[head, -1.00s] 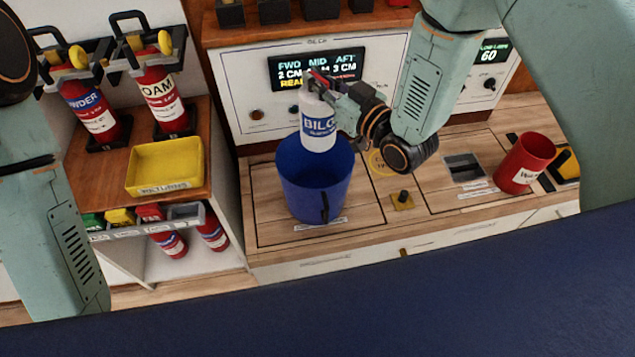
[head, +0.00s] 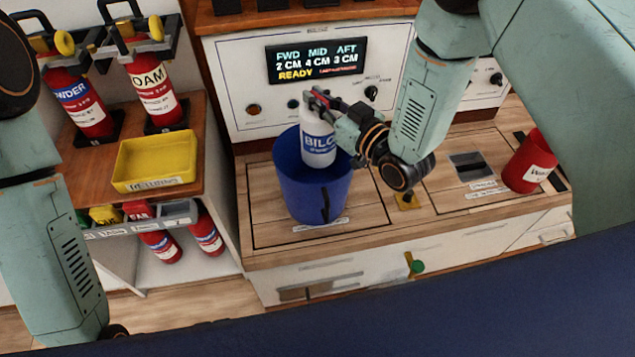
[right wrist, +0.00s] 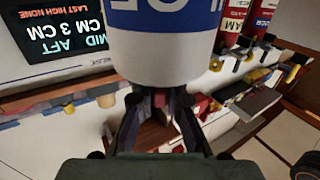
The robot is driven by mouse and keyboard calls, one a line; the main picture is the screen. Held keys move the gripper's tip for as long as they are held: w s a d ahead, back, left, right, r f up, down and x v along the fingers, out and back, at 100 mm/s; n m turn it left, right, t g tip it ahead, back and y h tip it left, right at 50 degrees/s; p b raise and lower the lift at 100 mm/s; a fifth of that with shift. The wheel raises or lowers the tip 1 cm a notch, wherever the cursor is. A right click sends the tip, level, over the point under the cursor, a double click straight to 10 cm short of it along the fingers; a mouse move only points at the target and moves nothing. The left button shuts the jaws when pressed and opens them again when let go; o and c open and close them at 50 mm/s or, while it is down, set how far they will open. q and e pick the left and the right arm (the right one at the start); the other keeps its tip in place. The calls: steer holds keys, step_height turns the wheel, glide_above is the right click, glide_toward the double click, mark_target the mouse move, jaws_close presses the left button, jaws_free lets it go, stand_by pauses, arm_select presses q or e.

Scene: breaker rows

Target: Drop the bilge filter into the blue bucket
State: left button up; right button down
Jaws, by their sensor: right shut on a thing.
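The bilge filter (head: 318,142) is a white cylinder with a blue label, upright in the head view. My right gripper (head: 322,101) is shut on its top end. The filter's lower end shows against the inside of the blue bucket (head: 312,195), at the mouth; how deep it reaches is hard to tell. The bucket stands upright on the wooden counter. In the right wrist view the filter (right wrist: 165,45) fills the top middle, in front of the fingers (right wrist: 160,105). My left arm shows at the left, but its gripper is out of view.
A red cup (head: 529,162) stands at the right of the counter (head: 395,205). A yellow tray (head: 155,161) sits on a side shelf at the left, below red extinguishers (head: 152,88). A panel with a lit display (head: 317,61) rises behind the bucket.

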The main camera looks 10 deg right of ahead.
steer(key=shift+f+b, duration=0.85)
steer(key=shift+f, duration=0.45)
steer(key=c, duration=1.4)
jaws_free()
steer(key=shift+o, duration=0.4)
steer(key=v, duration=1.2)
